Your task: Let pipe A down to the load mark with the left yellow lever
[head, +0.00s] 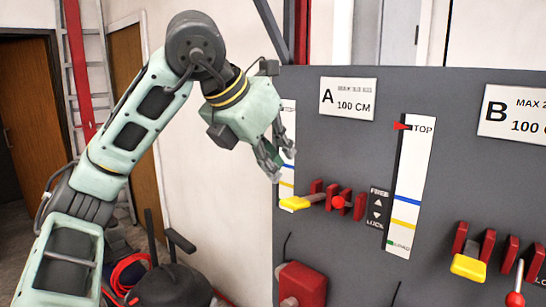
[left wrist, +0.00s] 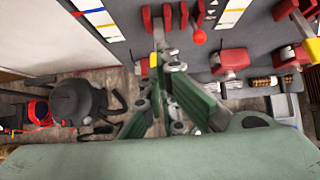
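My left gripper (head: 279,162) is in front of the panel (head: 330,235), just above the left yellow lever (head: 295,203). Its fingers look apart with nothing between them. In the left wrist view the yellow tip (left wrist: 153,60) of that lever shows just beyond the fingertips (left wrist: 165,78); I cannot tell if they touch. A red-knobbed lever (head: 338,203) stands right of it, beside the FREE/LOCK plate (head: 377,208). On pipe A's white scale (head: 408,180), the red pointer (head: 402,126) is at TOP. The green LOAD mark (head: 390,243) is near the bottom. My right gripper is not in view.
Sign A (head: 347,98) hangs above. Station B has another yellow lever (head: 468,266) and a red knob (head: 515,299) at right. A red box (head: 303,284) juts out below lever A. A dark vacuum-like machine (head: 172,285) with a red hose stands on the floor at left.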

